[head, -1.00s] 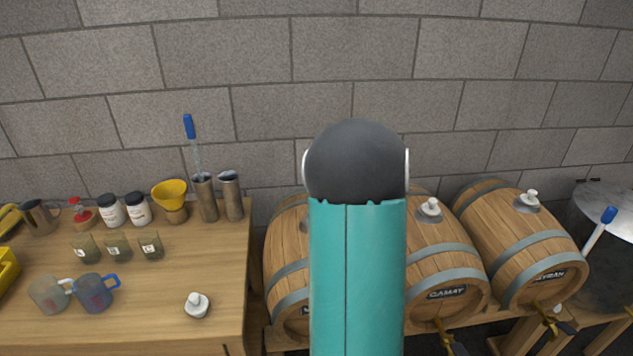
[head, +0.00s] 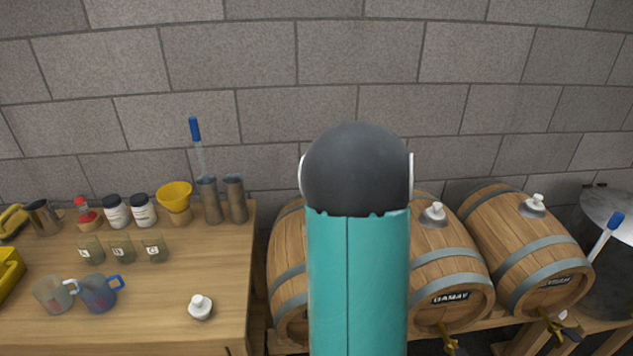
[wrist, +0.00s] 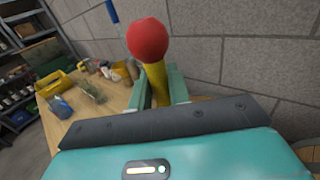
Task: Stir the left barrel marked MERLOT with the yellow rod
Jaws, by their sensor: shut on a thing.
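My gripper (wrist: 160,92) is shut on the yellow rod (wrist: 158,84), which has a red ball (wrist: 147,38) at its end. The rod's other end is hidden in the wrist view, and my arm hides both rod and gripper in the head view. The left barrel (head: 286,262) is wooden with grey hoops and stands just right of the table. My arm covers much of it, including its label and top opening, so I cannot read MERLOT or tell whether the rod is in it.
A middle barrel (head: 447,270) marked GAMAY and a right barrel (head: 525,245) carry white bungs. A loose white bung (head: 200,307) sits on the table (head: 165,325). Mugs, jars, a yellow funnel (head: 174,194) and metal cylinders stand there. A stone wall is behind.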

